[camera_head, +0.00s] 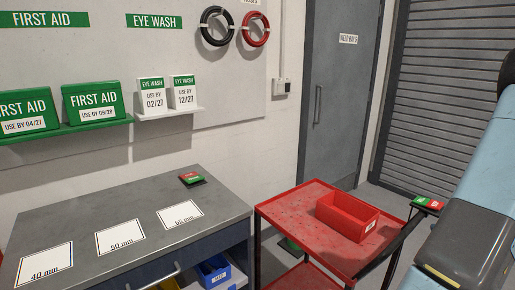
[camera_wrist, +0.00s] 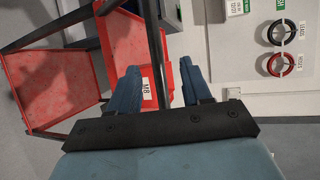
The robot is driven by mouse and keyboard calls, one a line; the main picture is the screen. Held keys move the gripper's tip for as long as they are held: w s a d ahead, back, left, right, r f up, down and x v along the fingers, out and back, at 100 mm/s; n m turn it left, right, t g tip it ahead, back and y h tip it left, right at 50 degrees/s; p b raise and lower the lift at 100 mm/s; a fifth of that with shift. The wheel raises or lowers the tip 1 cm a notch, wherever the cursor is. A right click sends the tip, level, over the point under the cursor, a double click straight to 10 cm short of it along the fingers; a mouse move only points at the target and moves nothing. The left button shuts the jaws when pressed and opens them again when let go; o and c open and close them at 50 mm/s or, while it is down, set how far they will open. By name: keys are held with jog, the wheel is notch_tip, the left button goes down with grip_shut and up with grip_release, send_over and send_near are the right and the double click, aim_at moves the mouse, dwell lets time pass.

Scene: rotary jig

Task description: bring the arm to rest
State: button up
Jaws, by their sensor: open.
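My gripper (camera_wrist: 161,78) shows in the wrist view as two blue fingers standing well apart, with nothing held between them. A dark bar crosses the space between the fingers in that view; I cannot tell how far off it is. In the head view my pale blue arm (camera_head: 485,165) with a dark grey section fills the right edge, and the gripper itself is not visible there. A red bin (camera_wrist: 168,73) labelled M8 lies beyond the fingers in the wrist view; it also shows in the head view (camera_head: 347,216), on the red trolley (camera_head: 285,208).
A grey workbench (camera_head: 85,215) with 40, 50 and 65 mm labels stands at left. A red and green box (camera_head: 191,178) is on it. Another (camera_head: 428,203) is near the trolley's handle, close to my arm. Shelves with first aid and eye wash boxes line the wall.

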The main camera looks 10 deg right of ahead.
jog(key=w+a+r+g, duration=0.1)
jog(key=a+r, duration=0.1)
jog(key=a, duration=0.1)
jog(key=w+a+r+n+g, duration=0.1)
jog(key=a+r+g, duration=0.1)
jog(key=a, duration=0.1)
jog(key=w+a+r+n+g+h, duration=0.1)
jog(key=a+r, duration=0.1)
jog(key=a, duration=0.1)
jog(key=shift+w+a+g, duration=0.1)
jog(key=shift+w+g, duration=0.3)
jog(key=s+a+r+n+h, duration=0.2)
jog(key=a+r+h, duration=0.2)
jog(key=a, duration=0.4)
jog(key=s+a+r+n+t+h, duration=0.1)
jog(key=s+a+r+n+h, duration=0.1)
jog(key=a+r+h, duration=0.2)
jog(key=s+a+r+n+h, duration=0.2)
jog(key=a+r, duration=0.5)
jog(key=a, duration=0.6)
jog(key=shift+s+r+t+h, duration=0.2)
jog(key=shift+s+t+h, duration=0.15)
jog(key=shift+h, duration=0.55)
jog(key=shift+a, duration=0.1)
jog(key=shift+c, duration=0.6)
